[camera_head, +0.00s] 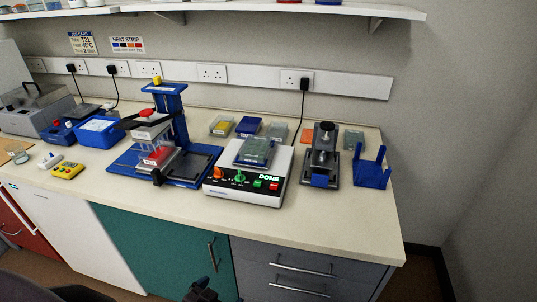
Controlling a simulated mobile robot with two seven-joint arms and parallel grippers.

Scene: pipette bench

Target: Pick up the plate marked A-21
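The marking A-21 cannot be read on any plate at this size. A clear, greenish plate (257,151) sits on the blue top of a white device (243,190) whose display reads DONE. Behind it on the bench lie a plate with yellow (221,126), a blue plate or rack (248,127) and a grey-green plate (277,131). Another greenish plate-like box (354,139) lies at the right back. A dark part, probably my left gripper (202,290), shows at the bottom edge, below and away from the bench; its fingers are unclear. My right gripper is not in view.
The bench's front strip (320,222) is clear. A shelf (300,8) hangs above.

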